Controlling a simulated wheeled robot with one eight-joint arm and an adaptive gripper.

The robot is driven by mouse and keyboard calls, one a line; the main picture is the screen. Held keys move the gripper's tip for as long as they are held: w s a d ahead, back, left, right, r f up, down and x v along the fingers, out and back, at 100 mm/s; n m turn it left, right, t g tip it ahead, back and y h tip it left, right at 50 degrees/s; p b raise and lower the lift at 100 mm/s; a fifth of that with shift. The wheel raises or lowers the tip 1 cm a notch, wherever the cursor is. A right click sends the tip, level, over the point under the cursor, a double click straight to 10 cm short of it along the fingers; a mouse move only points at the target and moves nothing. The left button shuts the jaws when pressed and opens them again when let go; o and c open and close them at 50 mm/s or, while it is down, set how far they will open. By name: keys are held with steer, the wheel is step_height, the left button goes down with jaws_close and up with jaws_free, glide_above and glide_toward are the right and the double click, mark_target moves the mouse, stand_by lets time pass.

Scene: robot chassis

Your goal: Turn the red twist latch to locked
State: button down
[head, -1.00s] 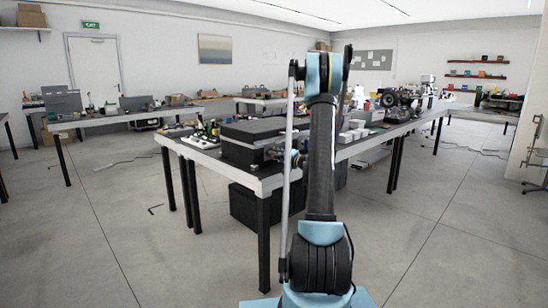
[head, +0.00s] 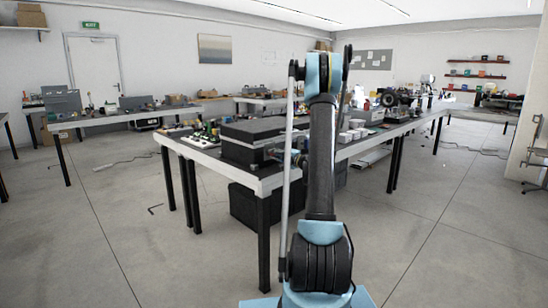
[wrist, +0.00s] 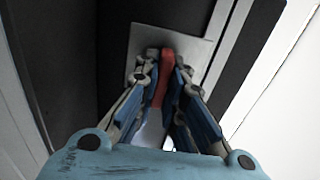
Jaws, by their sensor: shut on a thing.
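The red twist latch (wrist: 167,55) shows in the wrist view as a red bar on a light metal plate (wrist: 143,38). The plate sits on a dark surface. My gripper (wrist: 164,72) has its blue fingers on both sides of the red bar and is shut on it. The fingers hide the lower sides of the bar. In the head view my gripper (head: 291,158) is small and partly hidden behind my own arm, beside the black box (head: 254,137) on the near table. The latch cannot be made out there.
The near table (head: 263,183) has a white tray with small items (head: 206,136) left of the black box. White boxes (head: 353,130) stand to the right. A dark bin (head: 255,207) is under the table. The floor in front is clear.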

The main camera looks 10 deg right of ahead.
steer(key=shift+d+f, duration=0.1)
steer(key=c, duration=1.7)
jaws_free()
steer(key=shift+f, duration=0.1)
steer(key=v, duration=1.2)
